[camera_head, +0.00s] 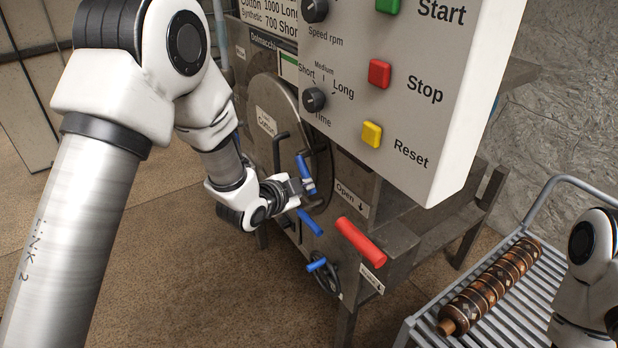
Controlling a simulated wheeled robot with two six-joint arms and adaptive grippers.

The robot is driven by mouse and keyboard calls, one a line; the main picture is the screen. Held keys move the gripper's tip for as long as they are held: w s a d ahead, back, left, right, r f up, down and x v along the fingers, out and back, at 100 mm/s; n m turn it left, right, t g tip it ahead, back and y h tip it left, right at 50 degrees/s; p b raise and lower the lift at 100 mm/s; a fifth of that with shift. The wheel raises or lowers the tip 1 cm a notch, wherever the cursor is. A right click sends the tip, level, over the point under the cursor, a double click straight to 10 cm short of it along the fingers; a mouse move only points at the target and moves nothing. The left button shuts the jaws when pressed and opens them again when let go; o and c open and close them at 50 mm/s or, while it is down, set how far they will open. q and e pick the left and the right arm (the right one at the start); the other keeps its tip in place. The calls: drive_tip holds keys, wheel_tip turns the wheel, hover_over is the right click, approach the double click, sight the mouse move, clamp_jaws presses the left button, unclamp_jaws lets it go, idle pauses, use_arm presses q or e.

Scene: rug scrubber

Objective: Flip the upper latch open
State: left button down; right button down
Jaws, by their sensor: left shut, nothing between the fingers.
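The machine's front carries several blue-handled parts. The uppermost blue handle (305,170), which looks like the upper latch, stands steeply tilted beside the round door (268,95). My left gripper (308,196) is shut and empty, right at the lower end of this handle. I cannot tell whether they touch. A second blue handle (311,222) slants down just below the gripper. A third blue handle (316,265) sits lower, by a dark round wheel. My right arm shows at the right edge, but its gripper is out of view.
A red lever (360,242) sticks out right of the latches, under an "Open" label (350,199). The control panel (400,80) overhangs above. A rolled rug (490,288) lies on a slatted cart (530,310) at the right. The floor at lower left is clear.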

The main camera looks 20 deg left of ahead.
use_arm(q)
drive_tip(key=shift+w+a+f+m+t+y+b, duration=0.45)
drive_tip(key=shift+a+f+m+t+b, duration=0.3)
drive_tip(key=shift+b, duration=1.65)
drive_tip(key=shift+w+a+f+m+t+y+b, duration=0.45)
drive_tip(key=shift+f+m+t+b, duration=0.5)
drive_tip(key=shift+b, duration=1.4)
drive_tip(key=shift+w+r, duration=0.1)
drive_tip(key=shift+w, duration=0.05)
